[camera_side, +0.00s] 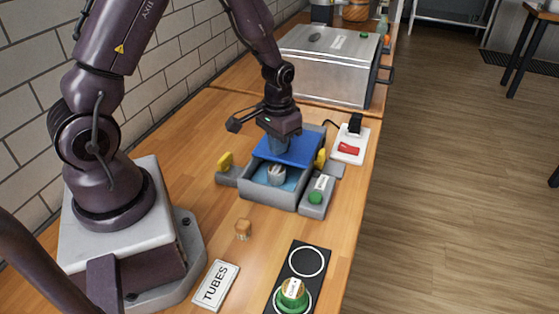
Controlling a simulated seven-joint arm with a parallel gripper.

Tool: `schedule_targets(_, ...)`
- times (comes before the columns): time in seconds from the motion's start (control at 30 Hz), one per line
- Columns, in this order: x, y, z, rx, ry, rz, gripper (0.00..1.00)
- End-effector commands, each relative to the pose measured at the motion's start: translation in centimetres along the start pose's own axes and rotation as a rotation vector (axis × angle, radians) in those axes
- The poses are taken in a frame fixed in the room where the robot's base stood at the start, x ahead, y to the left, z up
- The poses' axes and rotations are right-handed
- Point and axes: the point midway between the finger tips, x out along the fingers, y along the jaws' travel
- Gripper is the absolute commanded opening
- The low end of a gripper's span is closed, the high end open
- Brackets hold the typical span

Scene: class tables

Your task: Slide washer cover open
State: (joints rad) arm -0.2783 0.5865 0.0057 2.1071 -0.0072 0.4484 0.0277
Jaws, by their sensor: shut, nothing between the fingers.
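The washer (266,195) is a grey open-topped box on the wooden table, with a yellow piece (225,162) at its left and another at its right (320,158). Its blue cover (302,150) lies over the rear part, and the front part is open. A grey round piece (276,175) shows inside on a light blue floor. My gripper (277,147) points down at the blue cover, with its fingers shut and nothing held. The fingertips are at the cover's front part; whether they touch it is hard to tell.
A green button (315,197) sits on the block at the washer's right. A white box with a red switch (348,148) stands behind right. A large metal case (330,70) is at the back. In front are a small cork-like piece (243,229), a TUBES plate (215,285) and a green-capped item (292,294).

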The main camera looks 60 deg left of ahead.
Motion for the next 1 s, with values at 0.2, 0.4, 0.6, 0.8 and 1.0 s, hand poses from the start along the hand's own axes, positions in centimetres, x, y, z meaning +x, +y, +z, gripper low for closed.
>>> schedule_targets(0.2,0.0,-0.4,-0.6,-0.001,0.002,0.000,0.00)
schedule_targets(0.4,0.0,-0.7,-1.1,-0.002,0.002,0.000,0.00)
schedule_targets(0.6,0.0,-1.0,-1.7,-0.002,0.002,-0.001,0.00)
schedule_targets(0.8,0.0,-1.3,-2.2,-0.001,0.003,-0.001,0.00)
schedule_targets(1.0,0.0,-1.6,-2.7,-0.001,0.002,0.000,0.00)
